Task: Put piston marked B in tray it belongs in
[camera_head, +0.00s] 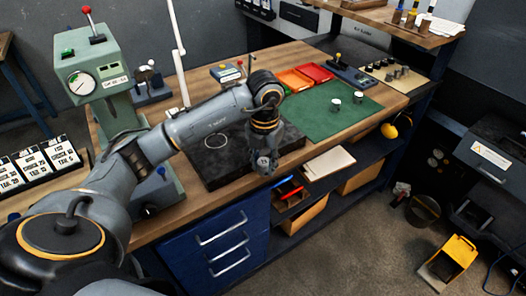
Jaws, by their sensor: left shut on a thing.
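My left gripper (264,158) points down over the front right part of the black surface plate. It is shut on a small light-grey thing, apparently a piston (264,163), mostly hidden by the fingers; I cannot read any letter on it. Two more small light-coloured pistons (335,105) and (358,97) stand upright and apart on the green mat (318,122); their marks are too small to read. An orange tray (294,82) and a red tray (316,73) lie side by side behind the mat. My right gripper is not in view.
The black surface plate (222,170) lies on the wooden bench. A green machine with a dial (86,75) stands at the left. A dark-blue fixture (350,76) and a board with several small parts (396,74) stand at the back right. Much of the mat is clear.

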